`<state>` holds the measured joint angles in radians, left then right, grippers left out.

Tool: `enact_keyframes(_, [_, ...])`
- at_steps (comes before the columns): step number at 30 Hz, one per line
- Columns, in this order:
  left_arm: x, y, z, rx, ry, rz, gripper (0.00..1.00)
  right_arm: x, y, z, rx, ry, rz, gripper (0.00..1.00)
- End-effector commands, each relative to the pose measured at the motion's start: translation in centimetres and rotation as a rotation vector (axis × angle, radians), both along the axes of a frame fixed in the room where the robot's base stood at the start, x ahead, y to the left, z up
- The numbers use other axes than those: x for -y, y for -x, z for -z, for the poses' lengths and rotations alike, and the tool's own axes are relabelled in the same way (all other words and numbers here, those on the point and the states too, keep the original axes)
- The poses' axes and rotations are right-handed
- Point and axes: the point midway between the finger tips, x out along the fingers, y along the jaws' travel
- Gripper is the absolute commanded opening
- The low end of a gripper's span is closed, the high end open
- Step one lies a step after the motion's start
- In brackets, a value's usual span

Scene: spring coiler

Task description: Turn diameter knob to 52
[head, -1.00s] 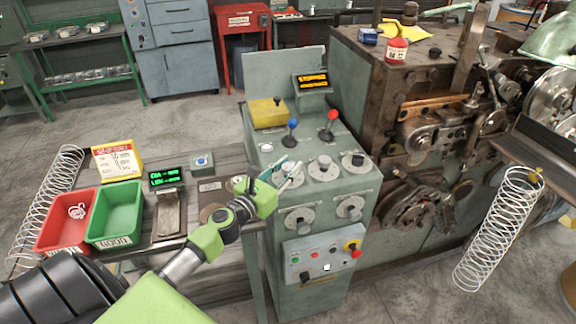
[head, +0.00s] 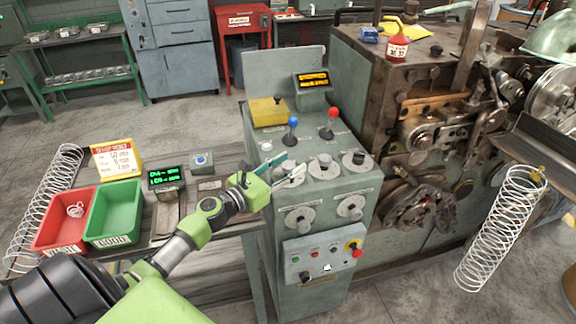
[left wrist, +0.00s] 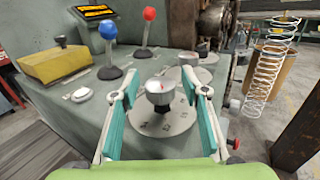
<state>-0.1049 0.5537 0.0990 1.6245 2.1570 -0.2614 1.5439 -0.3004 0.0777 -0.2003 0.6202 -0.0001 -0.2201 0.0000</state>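My left gripper (head: 294,173) reaches over the sloped top of the grey-green control console (head: 330,254). In the left wrist view the open fingers (left wrist: 162,84) stand on either side of a silver-capped knob (left wrist: 160,93) on a round dial plate (left wrist: 158,122), with gaps showing on both sides. I cannot read which is the diameter knob. An amber display (head: 313,80) sits on the console; its digits are unreadable. My right gripper is not in view.
A blue-topped lever (left wrist: 108,45) and a red-topped lever (left wrist: 146,34) rise just behind the gripper. Two lower dials (head: 299,219) are on the front. A yellow-and-red setup card (head: 117,160), a green display (head: 166,177) and red and green bins stand on the left bench.

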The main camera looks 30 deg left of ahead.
Motion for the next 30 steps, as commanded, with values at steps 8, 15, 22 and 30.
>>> enact_keyframes(8, [0.0,0.0,0.0,0.0,0.0,0.0,0.42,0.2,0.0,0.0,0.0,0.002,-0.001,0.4])
enact_keyframes(15, [-0.3,1.5,0.2,-0.002,0.001,-0.001,0.42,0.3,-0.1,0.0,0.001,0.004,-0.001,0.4])
enact_keyframes(22, [-1.1,5.6,0.2,-0.003,0.001,-0.001,0.42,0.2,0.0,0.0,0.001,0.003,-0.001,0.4])
enact_keyframes(30, [-2.1,10.1,0.2,-0.002,0.002,-0.001,0.42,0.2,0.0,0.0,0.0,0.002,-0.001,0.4])
